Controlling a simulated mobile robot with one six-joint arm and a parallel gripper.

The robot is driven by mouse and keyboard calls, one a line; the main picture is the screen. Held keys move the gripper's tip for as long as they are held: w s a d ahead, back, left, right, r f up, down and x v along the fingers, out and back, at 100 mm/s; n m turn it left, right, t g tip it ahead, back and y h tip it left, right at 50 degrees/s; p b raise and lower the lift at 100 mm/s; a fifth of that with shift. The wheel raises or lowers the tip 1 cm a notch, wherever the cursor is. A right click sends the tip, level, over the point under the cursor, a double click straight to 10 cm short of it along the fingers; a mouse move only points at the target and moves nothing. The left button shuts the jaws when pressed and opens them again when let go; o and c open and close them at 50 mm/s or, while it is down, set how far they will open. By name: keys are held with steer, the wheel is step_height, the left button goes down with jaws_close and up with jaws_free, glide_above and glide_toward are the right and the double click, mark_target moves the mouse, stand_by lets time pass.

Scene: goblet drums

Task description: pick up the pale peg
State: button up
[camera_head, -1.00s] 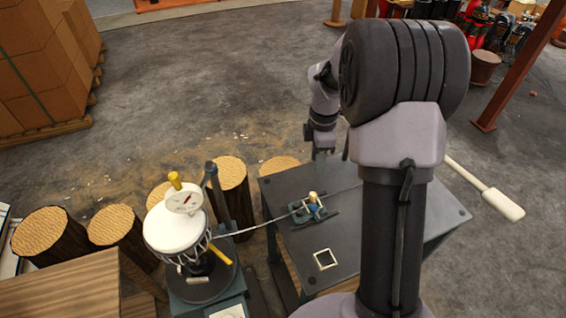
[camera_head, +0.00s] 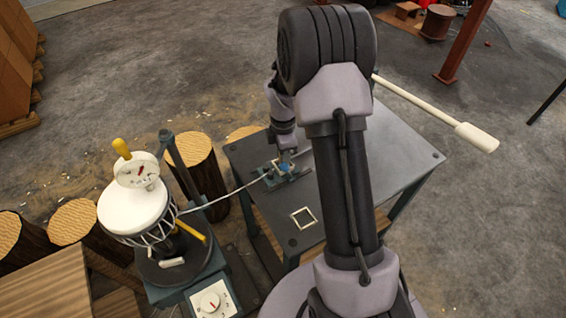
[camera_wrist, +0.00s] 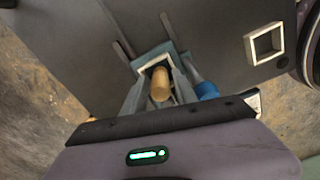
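The pale peg (camera_wrist: 160,85) stands upright in a small fixture (camera_wrist: 153,55) on the dark table, seen in the wrist view. My gripper (camera_wrist: 161,72) is around it, one finger on each side, and looks open; any gap at the peg is very narrow. In the head view my gripper (camera_head: 285,155) is down at the fixture (camera_head: 288,174), and the peg is mostly hidden there. A blue piece (camera_wrist: 206,91) stands just right of the right finger in the wrist view.
A square pale frame (camera_head: 303,218) lies on the dark table (camera_head: 360,165). A white goblet drum (camera_head: 135,207) with a dial gauge stands on a stand to the left, and a cable runs from there to the fixture. Log stumps (camera_head: 198,165) line the floor beyond.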

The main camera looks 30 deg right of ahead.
steer(key=shift+r, duration=0.1)
jaws_close()
